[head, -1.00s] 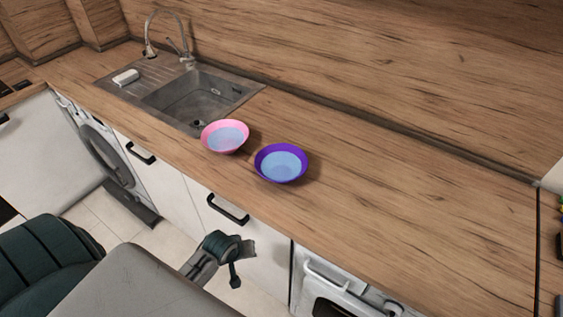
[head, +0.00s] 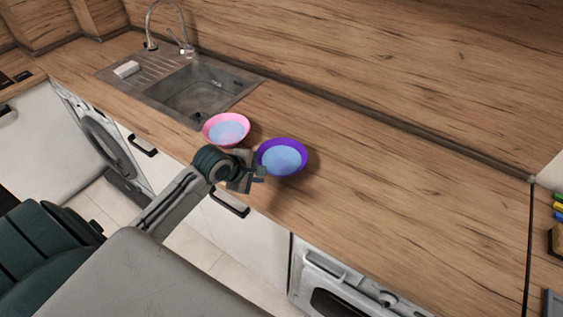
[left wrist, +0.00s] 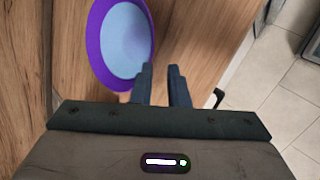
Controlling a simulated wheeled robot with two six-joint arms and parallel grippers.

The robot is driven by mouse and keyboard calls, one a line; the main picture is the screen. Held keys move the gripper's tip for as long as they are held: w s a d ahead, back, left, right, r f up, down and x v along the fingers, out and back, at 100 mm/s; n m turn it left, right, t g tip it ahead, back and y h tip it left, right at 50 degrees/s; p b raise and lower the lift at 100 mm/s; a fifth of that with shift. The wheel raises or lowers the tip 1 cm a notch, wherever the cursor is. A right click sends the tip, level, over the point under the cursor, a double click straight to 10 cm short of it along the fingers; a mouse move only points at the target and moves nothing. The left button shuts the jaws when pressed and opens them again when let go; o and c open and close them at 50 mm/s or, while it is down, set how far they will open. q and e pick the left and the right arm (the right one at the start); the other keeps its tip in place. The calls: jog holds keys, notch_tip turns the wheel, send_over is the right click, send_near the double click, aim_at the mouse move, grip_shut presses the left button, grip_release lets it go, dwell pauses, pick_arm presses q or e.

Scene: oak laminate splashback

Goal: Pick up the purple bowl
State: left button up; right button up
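The purple bowl (head: 297,168) with a pale blue inside stands upright on the wooden worktop, near its front edge. It also shows in the left wrist view (left wrist: 97,52), up and left of my fingers. My left gripper (head: 261,175) is at the bowl's left front side in the head view, close to the rim. In the left wrist view the two dark fingers (left wrist: 162,72) stand apart with nothing between them. One fingertip is very near the rim; I cannot tell if it touches. My right gripper is not in view.
A pink bowl (head: 241,122) stands just left of the purple one. The steel sink (head: 200,90) with a tap and a white block (head: 126,69) is behind left. The worktop (head: 400,200) to the right is clear. Drawer handles stick out below the front edge.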

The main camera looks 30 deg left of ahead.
pick_arm(q)
jog(key=shift+n, duration=0.5)
jog(key=w+f, duration=0.1)
jog(key=w+f+p, duration=0.1)
jog(key=w, duration=0.1)
jog(key=w+f, duration=0.1)
jog(key=shift+w+d+f, duration=0.1)
jog(key=shift+w+d, duration=0.1)
jog(key=shift+d, duration=0.2)
jog(key=shift+w+d+f+p, duration=0.1)
jog(key=shift+w+f+p, duration=0.3)
jog(key=shift+p, duration=0.3)
jog(key=p+x, duration=0.1)
jog(key=x, duration=0.2)
jog(key=shift+d, duration=0.15)
jog(key=shift+w+f, duration=0.35)
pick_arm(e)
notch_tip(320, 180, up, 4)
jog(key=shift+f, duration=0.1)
pick_arm(q)
jog(key=shift+s, duration=0.1)
grip_shut()
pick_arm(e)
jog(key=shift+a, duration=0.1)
